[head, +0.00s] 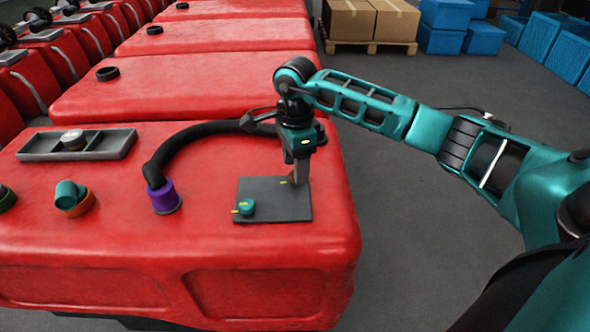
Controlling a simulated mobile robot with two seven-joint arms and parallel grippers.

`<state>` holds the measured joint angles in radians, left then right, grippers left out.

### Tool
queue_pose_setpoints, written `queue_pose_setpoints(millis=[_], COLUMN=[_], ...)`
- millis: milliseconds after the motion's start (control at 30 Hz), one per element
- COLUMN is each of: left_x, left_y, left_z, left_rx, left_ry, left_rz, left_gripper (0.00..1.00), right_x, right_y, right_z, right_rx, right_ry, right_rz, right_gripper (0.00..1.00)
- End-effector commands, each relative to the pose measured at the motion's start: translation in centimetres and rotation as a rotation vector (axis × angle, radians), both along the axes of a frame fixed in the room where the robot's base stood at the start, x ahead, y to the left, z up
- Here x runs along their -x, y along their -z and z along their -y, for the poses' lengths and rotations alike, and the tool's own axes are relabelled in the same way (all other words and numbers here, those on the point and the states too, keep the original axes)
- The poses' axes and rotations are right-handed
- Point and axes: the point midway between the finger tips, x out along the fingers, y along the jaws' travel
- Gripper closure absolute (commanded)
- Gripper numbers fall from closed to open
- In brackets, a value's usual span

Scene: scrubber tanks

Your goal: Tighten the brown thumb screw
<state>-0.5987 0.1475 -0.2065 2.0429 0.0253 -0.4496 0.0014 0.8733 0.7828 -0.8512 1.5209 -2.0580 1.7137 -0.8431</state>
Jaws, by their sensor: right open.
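A dark grey square plate (272,212) lies on the near red tank. A teal thumb screw (247,207) with a yellow mark beside it sits at the plate's front left. My right gripper (300,176) points down over the plate's back right corner, its fingers open and close to the plate. A small yellow mark shows just left of the fingers. No brown thumb screw shows clearly; the fingers cover the spot beside that mark. I cannot tell whether the fingers touch anything. My left gripper is not in view.
A black hose (200,132) with a purple collar (164,198) arches behind the plate. A grey tray (100,150) holds a round part. A teal and orange fitting (72,196) stands at left. More red tanks (200,87) lie behind. Open floor (445,85) is at right.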

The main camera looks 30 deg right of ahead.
Motion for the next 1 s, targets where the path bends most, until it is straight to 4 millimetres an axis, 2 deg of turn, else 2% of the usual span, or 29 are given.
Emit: queue_pose_setpoints(millis=[33, 167, 467, 1000], left_x=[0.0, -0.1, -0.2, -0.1], left_y=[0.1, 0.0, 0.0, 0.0], left_z=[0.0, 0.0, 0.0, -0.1], left_rx=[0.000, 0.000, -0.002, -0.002], left_ry=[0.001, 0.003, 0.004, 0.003], left_rz=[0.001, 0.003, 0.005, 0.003], left_gripper=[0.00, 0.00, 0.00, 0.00], right_x=[0.0, 0.0, 0.0, 0.0], right_y=[0.7, 1.5, 1.8, 1.7], right_z=[0.0, 0.0, 0.0, 0.0], right_rx=[-0.001, -0.001, -0.001, 0.000], right_ry=[0.000, -0.001, -0.001, 0.000], right_rz=[-0.003, 0.000, 0.000, 0.000], right_gripper=[0.42, 0.42, 0.42, 0.91])
